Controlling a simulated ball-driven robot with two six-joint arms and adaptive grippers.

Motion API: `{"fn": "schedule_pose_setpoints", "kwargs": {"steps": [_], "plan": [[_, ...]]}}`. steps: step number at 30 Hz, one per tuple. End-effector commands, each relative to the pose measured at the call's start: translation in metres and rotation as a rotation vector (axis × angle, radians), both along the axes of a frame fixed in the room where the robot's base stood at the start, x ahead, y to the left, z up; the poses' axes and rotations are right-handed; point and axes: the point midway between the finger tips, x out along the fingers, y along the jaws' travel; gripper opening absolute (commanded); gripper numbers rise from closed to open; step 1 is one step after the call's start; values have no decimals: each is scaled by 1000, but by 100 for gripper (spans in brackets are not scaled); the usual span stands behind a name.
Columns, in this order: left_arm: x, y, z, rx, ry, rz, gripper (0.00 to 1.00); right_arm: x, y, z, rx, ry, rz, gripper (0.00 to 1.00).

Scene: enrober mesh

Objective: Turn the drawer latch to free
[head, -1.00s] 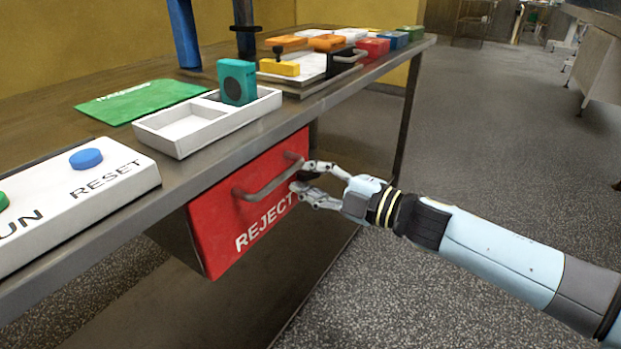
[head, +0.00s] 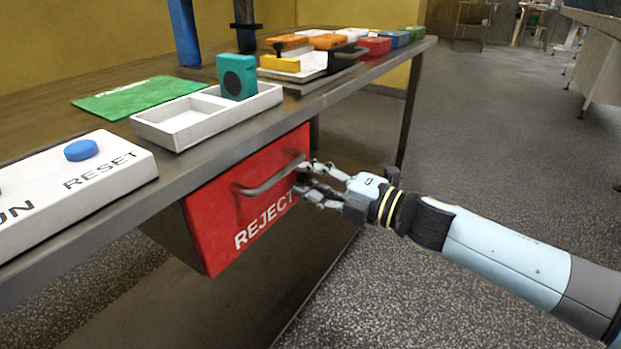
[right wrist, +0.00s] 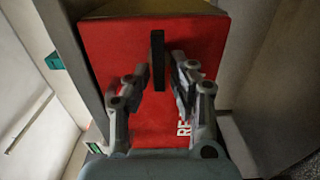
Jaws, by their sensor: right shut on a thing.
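The red REJECT drawer (head: 222,235) is closed under the steel table, its grey bar handle (head: 262,188) across the front. My right gripper (head: 303,178) is at the drawer's right end, beside the handle's right end. The right gripper's fingertips (right wrist: 158,78) are shut on this bar, one on each side. In the head view the fingers hide the latch. My left gripper is not in view.
The steel table edge (head: 225,126) runs just above the drawer. On top are a white panel with a blue RESET button (head: 81,150), a white tray (head: 165,143) with a teal block (head: 236,77), and a green mat (head: 140,97).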

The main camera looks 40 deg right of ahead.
Motion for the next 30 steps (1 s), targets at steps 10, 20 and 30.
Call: {"fn": "schedule_pose_setpoints", "kwargs": {"steps": [10, 20, 30], "plan": [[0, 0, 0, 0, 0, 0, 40, 1, 0, 2, 0, -3, 0, 35], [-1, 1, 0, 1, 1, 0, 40, -7, -3, 0, -1, 0, 1, 35], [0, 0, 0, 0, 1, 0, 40, -64, -26, -1, -2, 5, 3, 35]]}}
